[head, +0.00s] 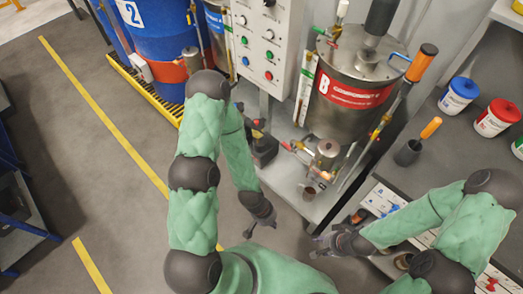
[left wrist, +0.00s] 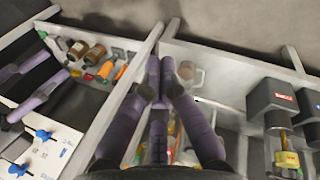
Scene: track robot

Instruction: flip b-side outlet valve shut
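The steel tank marked B (head: 345,92) stands on a bench at centre right in the head view. Below its left side are small pipe fittings with a red-orange handle (head: 287,146). I cannot tell for sure whether this is the B-side outlet valve, or its setting. My left gripper (head: 261,228) is below and left of these fittings, apart from them, fingers spread and empty. Its purple-grey fingers also show in the left wrist view (left wrist: 160,80). My right gripper (head: 316,246) is near the bench's front edge, its fingers apart and empty.
A white control panel (head: 268,45) is left of the tank. Blue-lidded (head: 459,95) and red-lidded (head: 496,117) tubs stand on the right counter. Open floor lies at left.

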